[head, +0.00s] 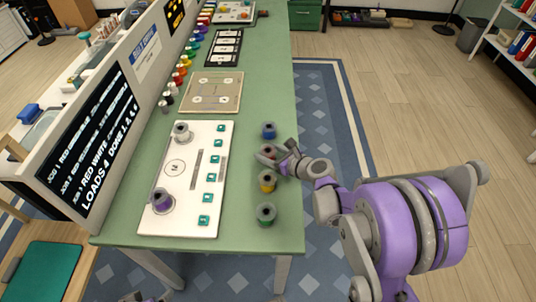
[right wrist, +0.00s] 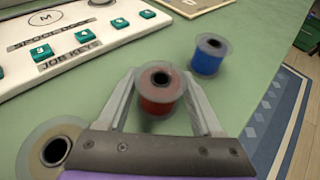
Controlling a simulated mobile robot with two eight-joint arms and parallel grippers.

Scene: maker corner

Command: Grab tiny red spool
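The tiny red spool (right wrist: 160,100) stands upright on the green table between the fingers of my right gripper (right wrist: 160,85) in the right wrist view. A little space shows between the spool's body and the fingers, so the gripper looks open around it. In the head view the red spool (head: 268,151) is partly hidden by the right gripper (head: 278,155), which reaches in from the right. A small grey part at the bottom edge of the head view may be my left gripper (head: 150,298); its fingers cannot be made out.
A blue spool (head: 269,130) stands behind the red one, and a yellow spool (head: 267,181) and a green spool (head: 266,214) stand in front, along the table's right edge. A white board (head: 190,215) with teal keys and two spools lies to the left.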

